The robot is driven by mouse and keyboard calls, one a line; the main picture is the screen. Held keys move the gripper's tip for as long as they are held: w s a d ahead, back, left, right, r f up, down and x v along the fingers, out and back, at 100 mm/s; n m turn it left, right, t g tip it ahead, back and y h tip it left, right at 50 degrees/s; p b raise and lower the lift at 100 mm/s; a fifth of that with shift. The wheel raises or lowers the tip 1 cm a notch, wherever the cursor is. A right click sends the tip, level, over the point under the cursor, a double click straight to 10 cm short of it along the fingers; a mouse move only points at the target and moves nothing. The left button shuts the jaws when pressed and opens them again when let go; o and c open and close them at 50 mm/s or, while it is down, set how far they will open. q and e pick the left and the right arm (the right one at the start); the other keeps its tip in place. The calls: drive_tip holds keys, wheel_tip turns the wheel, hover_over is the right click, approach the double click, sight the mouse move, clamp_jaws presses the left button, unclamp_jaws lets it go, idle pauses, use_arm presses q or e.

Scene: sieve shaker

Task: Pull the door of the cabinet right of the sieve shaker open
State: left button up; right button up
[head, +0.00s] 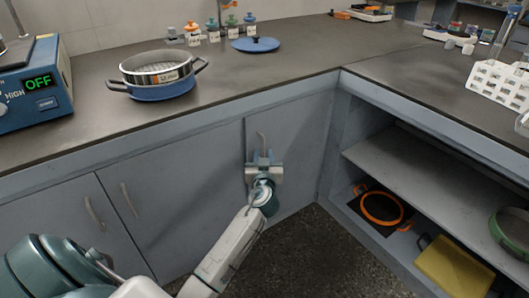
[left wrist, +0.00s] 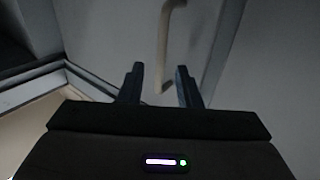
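The sieve shaker (head: 36,85) is a blue unit at the far left of the counter, its display reading OFF. A grey cabinet door (head: 300,140) under the counter, right of it near the inner corner, looks shut. Its pale vertical handle (head: 262,140) is near the door's left edge. My left gripper (head: 263,161) is at this handle, fingers apart. In the left wrist view the handle (left wrist: 164,50) runs down between the two open fingertips (left wrist: 160,76), with a gap on either side. My right gripper is not in view.
Two more door handles (head: 94,212) (head: 129,200) are on the cabinet front at left. A blue sieve pan (head: 165,90) and a blue lid (head: 256,44) rest on the counter. Open shelves at right hold an orange ring (head: 365,208) and a yellow item (head: 455,270). Dark floor lies before the cabinets.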

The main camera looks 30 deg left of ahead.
use_arm(q)
drive_tip(key=shift+x, duration=1.35)
clamp_jaws()
drive_tip(key=shift+d+f, duration=0.1)
